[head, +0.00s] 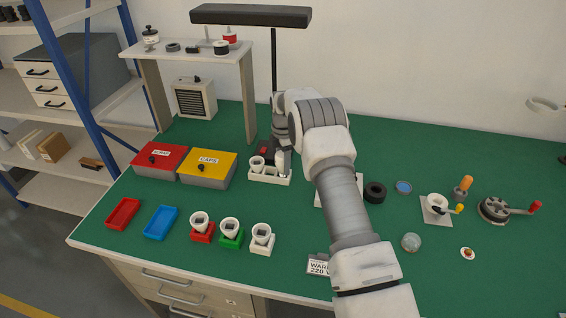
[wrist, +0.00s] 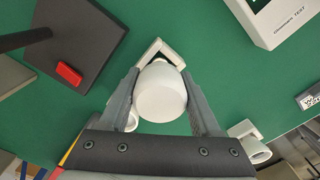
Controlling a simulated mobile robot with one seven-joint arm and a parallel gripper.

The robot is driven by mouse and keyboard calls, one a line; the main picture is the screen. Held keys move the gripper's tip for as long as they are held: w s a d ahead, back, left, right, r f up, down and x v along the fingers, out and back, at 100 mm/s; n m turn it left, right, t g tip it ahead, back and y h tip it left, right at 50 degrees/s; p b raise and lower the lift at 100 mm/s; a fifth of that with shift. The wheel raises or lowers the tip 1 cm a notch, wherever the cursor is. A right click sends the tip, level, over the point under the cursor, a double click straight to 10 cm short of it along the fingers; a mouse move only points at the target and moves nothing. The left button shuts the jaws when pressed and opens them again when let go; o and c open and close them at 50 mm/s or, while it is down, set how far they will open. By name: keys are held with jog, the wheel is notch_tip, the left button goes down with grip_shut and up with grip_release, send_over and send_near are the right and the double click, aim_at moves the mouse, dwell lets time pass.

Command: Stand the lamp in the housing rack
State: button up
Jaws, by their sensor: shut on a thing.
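My gripper (head: 283,168) is shut on a white, rounded lamp (wrist: 160,92), which sits between the two fingers in the wrist view. In the head view the gripper points down at the right part of the small white rack (head: 268,181), and the fingers mostly hide the lamp. A corner of the rack (wrist: 157,47) shows just beyond the lamp in the wrist view. Another white lamp (head: 257,162) stands in the rack's left part. Whether the held lamp touches the rack's floor cannot be told.
A red box (head: 160,170) and a yellow caps box (head: 208,178) stand left of the rack. Red, green and white holders (head: 262,249) with lamps stand in front. A black base with a red switch (wrist: 69,73) is close behind. A white tester (wrist: 277,18) stands right.

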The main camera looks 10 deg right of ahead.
jog(key=shift+f+b, duration=0.65)
jog(key=shift+f, duration=0.2)
dwell(0.6)
jog(key=o, duration=1.4)
jog(key=shift+r, duration=0.1)
notch_tip(320, 180, up, 17)
jog(key=shift+r, duration=0.2)
jog(key=shift+s+f, duration=0.1)
